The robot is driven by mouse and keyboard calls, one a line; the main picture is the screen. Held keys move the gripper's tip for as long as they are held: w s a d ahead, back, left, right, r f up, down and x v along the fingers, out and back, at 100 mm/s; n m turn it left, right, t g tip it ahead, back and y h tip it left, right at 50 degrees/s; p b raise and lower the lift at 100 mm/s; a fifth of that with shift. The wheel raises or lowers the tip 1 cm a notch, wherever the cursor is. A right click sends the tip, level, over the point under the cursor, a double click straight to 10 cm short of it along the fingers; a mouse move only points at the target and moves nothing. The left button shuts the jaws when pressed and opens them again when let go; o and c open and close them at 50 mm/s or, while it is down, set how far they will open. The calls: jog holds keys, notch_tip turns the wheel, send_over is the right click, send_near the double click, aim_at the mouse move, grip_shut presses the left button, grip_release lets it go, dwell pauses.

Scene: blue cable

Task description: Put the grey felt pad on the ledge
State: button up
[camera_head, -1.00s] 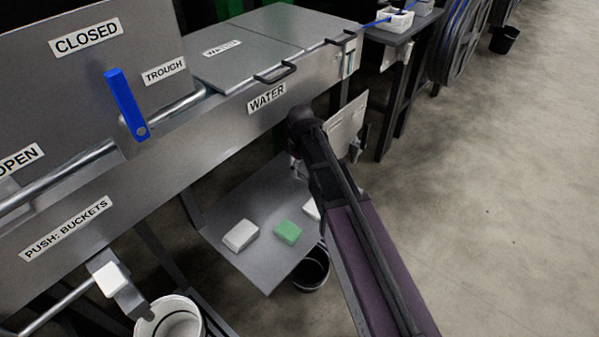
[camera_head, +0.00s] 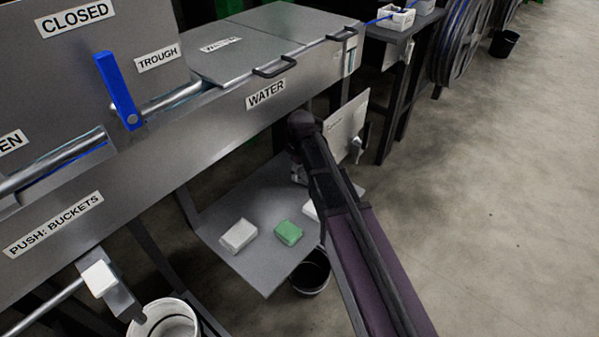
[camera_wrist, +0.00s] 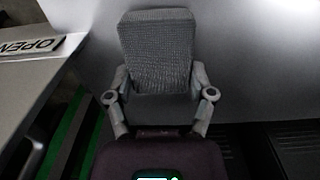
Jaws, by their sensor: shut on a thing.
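The grey felt pad (camera_wrist: 155,45), a woven-looking grey block, stands between the fingers of my gripper (camera_wrist: 158,82) in the wrist view. The gripper is shut on it, with one finger at each side. In the head view my arm hides most of the gripper and I cannot make out the pad. A flat grey shelf (camera_head: 262,270), which looks like the ledge, sits low under the trough. The gripper end is above or beside its far right part; the height between them I cannot tell.
On the shelf lie a white block (camera_head: 238,235) and a green block (camera_head: 288,233); another white block (camera_head: 311,209) is partly behind my arm. A dark bucket (camera_head: 311,272) stands below the shelf's right edge, a white bucket (camera_head: 165,322) at lower left. A pale upright panel (camera_head: 345,127) stands near my arm.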

aim_at(301, 171)
jog(key=shift+f, duration=0.15)
jog(key=o, duration=0.8)
jog(key=shift+o, duration=0.2)
notch_tip(301, 171, up, 12)
jog(key=p, duration=1.2)
dwell(0.5)
jog(key=s+d+m, duration=1)
jog(key=s+d, duration=0.5)
jog(key=d, duration=0.4)
jog(key=shift+d, duration=0.2)
